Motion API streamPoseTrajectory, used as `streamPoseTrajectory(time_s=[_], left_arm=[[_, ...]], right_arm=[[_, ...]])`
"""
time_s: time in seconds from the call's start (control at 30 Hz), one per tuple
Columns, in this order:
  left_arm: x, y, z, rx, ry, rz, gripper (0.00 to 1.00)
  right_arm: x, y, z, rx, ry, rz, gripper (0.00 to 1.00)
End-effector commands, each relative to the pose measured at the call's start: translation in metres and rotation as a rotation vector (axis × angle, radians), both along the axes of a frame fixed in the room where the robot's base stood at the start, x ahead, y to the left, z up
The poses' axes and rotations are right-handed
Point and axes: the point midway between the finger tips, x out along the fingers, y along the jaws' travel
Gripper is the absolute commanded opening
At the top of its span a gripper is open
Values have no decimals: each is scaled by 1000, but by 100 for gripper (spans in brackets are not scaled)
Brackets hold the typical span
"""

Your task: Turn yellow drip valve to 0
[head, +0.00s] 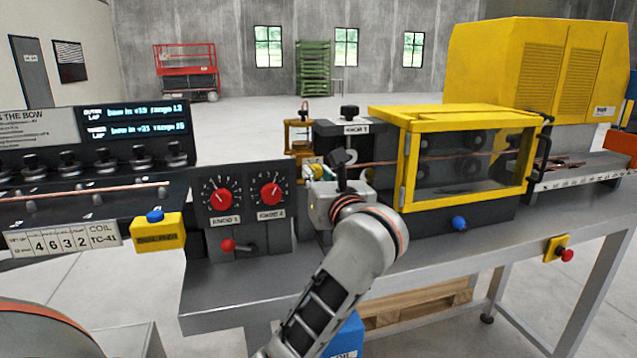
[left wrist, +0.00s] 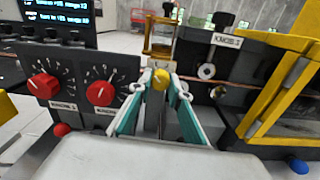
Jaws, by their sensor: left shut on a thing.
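The yellow drip valve is a small round yellow knob (left wrist: 160,80), seen in the left wrist view below a brass-framed drip cup (left wrist: 160,38). In the head view the drip cup (head: 298,137) stands behind my gripper, and a bit of the yellow knob (head: 318,170) shows. My left gripper (left wrist: 161,84) is shut on the knob, one teal-padded finger on each side of it. In the head view my left gripper (head: 322,180) is mostly hidden by my own wrist. The valve's scale and pointer cannot be read. My right gripper is not in view.
A panel with two red dials (head: 221,195) stands left of the gripper, with a red-knobbed lever (head: 228,245) below. A yellow-framed guard (head: 408,165) stands close on the right, with a copper tube (head: 385,163) running toward it. The bench front (head: 240,285) is clear.

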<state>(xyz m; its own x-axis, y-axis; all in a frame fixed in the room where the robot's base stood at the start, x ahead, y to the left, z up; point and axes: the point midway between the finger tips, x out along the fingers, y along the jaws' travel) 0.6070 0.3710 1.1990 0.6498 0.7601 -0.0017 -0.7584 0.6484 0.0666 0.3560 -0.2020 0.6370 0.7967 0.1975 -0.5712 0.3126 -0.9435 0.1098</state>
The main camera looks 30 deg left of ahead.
Motion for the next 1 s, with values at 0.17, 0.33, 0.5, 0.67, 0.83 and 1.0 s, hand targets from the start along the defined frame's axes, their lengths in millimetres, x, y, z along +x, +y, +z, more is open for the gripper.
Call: streamPoseTrajectory(time_s=[0.17, 0.33, 0.5, 0.67, 0.83, 1.0], left_arm=[[2, -1, -7, -108, -121, 0, 0], [2, -1, -7, -211, -242, 1, 0], [2, -1, -6, -314, -363, 1, 0], [3, -1, -6, -400, -463, 1, 0], [2, -1, -4, -473, -550, 2, 0], [2, -1, -2, -522, -611, 2, 0]], right_arm=[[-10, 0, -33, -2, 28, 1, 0], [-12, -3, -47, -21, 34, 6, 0], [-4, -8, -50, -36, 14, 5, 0], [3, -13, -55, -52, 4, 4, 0], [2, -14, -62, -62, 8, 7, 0], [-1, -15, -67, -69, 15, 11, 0]])
